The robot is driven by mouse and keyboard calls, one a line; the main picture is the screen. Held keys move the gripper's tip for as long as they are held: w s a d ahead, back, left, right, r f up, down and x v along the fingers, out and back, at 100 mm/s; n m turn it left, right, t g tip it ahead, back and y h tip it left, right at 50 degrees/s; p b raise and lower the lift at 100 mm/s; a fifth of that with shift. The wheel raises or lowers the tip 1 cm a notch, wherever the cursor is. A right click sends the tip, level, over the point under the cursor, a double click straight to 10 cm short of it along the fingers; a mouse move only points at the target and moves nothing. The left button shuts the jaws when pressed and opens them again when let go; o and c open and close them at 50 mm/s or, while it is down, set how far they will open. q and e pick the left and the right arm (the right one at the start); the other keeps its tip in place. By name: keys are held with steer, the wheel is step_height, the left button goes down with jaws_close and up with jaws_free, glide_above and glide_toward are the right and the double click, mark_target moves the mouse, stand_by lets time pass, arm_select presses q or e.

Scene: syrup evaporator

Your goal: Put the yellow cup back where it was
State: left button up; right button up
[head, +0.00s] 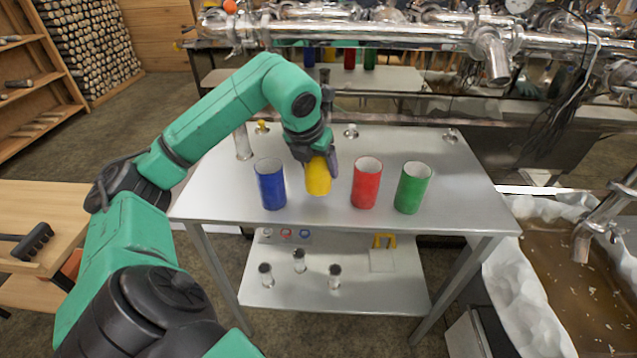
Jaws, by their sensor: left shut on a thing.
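The yellow cup (318,179) is between the blue cup and the red cup at the front of the metal table (455,200). My left gripper (318,160) is shut on the yellow cup from above and hides its top. I cannot tell whether the cup touches the tabletop or hangs just above it. The blue cup (271,187) stands upright to its left. The red cup (366,184) and the green cup (412,189) stand upright to its right. My right gripper is not in view.
A clear glass cylinder (243,142) and a small yellow item (262,127) stand at the table's back left. Steel pipes (400,36) run behind the table. A lower shelf (310,298) holds several small things. The tabletop right of the green cup is clear.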

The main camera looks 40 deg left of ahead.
mark_target(318, 178)
arm_select(q)
step_height(318, 178, down, 4)
steer(key=shift+r, duration=0.25)
steer(key=shift+f+b, duration=0.1)
steer(key=shift+b, duration=0.3)
steer(key=o, duration=1.5)
steer(key=p+v, duration=0.2)
steer(key=v, duration=1)
